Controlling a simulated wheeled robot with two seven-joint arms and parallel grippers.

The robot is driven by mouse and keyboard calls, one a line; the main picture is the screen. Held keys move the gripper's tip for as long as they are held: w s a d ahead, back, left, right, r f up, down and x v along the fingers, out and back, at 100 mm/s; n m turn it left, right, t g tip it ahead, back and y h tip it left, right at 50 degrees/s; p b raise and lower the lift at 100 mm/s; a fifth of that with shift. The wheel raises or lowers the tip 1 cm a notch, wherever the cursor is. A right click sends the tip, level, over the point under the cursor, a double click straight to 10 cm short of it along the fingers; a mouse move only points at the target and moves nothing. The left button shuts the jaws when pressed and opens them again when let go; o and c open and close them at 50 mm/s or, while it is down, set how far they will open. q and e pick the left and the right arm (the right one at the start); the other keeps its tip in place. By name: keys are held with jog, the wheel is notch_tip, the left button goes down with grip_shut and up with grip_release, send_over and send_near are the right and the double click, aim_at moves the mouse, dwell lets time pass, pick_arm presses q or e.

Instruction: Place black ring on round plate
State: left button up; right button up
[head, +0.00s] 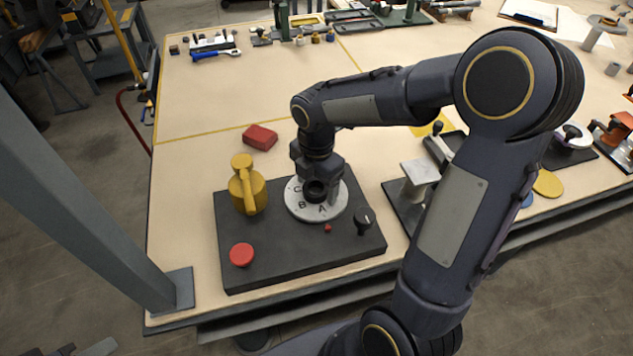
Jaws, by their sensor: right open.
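The round plate (296,208) is light grey, bears the letters A, B and C, and sits on a dark base board. A small black ring (315,192) shows over the middle of the plate, just below my right gripper. It seems to rest on the plate, but contact is hard to tell. My right gripper (321,194) points down over the plate with its jaws open at the ring. The gripper hides the back part of the plate and part of the ring. My left gripper is not in view.
On the dark board (300,254) stand a yellow casting (248,188), a red disc (242,255) and a black knob (364,220). A red block (260,137) lies behind it. A grey fixture (418,178) stands to the right. The table behind the red block is mostly clear.

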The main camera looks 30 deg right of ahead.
notch_tip(320, 180, up, 12)
jog(key=p, duration=0.1)
jog(key=s+a+f+m+t+y, duration=0.1)
jog(key=s+a+m+t+y, duration=0.1)
jog(key=s+m, duration=0.6)
jog(key=s+a+f+m+t+y, duration=0.1)
jog(key=s+a+m+t, duration=0.1)
jog(key=s+m, duration=0.7)
jog(key=m+t, duration=0.1)
jog(key=m, duration=0.5)
jog(key=shift+f+t+y, duration=0.3)
jog(key=shift+f+y, duration=0.05)
jog(key=shift+y, duration=0.05)
jog(key=shift+a, duration=0.1)
